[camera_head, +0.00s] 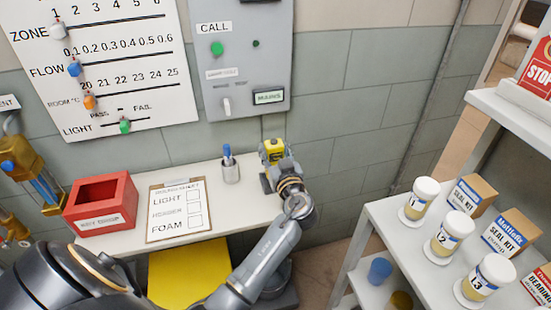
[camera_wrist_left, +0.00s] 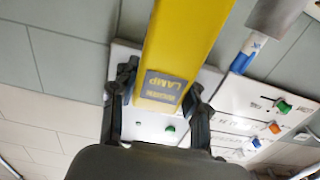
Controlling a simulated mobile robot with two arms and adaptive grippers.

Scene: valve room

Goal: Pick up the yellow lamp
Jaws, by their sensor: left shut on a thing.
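The yellow lamp (camera_head: 273,147) shows at the right end of the white worktable (camera_head: 140,243), by the wall. My left gripper (camera_head: 279,166) is shut on it and hides its lower part in the head view. In the left wrist view the lamp (camera_wrist_left: 185,40) is a long yellow body with a dark label reading "LAMP". It lies between the two black fingers of the left gripper (camera_wrist_left: 160,85), one on each side. I cannot tell whether the lamp touches the table. My right gripper is not in view.
A metal cup (camera_head: 231,173) with a blue marker stands left of the lamp. A clipboard (camera_head: 180,232) and a red box (camera_head: 101,203) lie farther left. A grey CALL panel (camera_head: 238,60) is on the wall behind. A shelf (camera_head: 385,225) with jars and boxes stands at right.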

